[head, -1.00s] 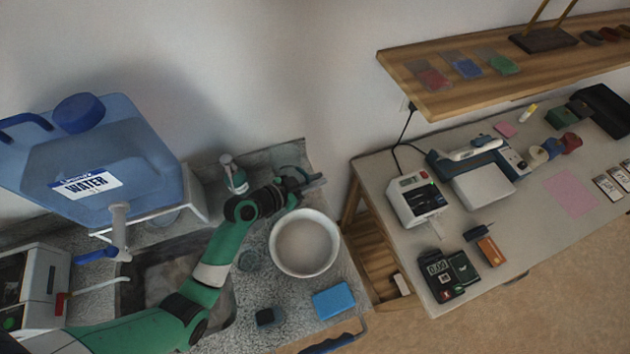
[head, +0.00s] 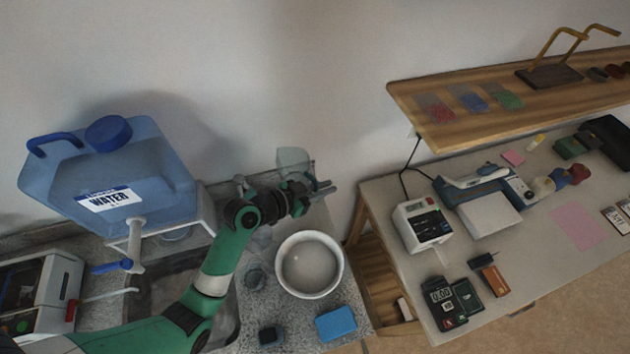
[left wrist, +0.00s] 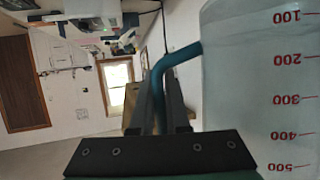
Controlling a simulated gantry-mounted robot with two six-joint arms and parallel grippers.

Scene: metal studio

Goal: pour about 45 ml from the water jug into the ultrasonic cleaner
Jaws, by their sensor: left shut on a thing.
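My left gripper (head: 318,187) is above the back of the grey worktop. It is shut on the teal handle (left wrist: 172,66) of a clear graduated jug. The jug (left wrist: 250,80) fills the right of the left wrist view, with red marks from 100 to 500. In the head view its pale clear body (head: 293,158) shows behind the gripper, partly hidden. Its water level cannot be read. A light box with a dark opening and a green button, which appears to be the ultrasonic cleaner (head: 62,280), stands at the left edge, partly cut off. My right gripper is not in view.
A blue WATER container (head: 150,170) with a tap stands on a white rack by the sink. A white bowl (head: 309,290), a small glass (head: 255,276) and a blue block (head: 336,323) occupy the worktop. The right-hand table (head: 540,265) carries several devices.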

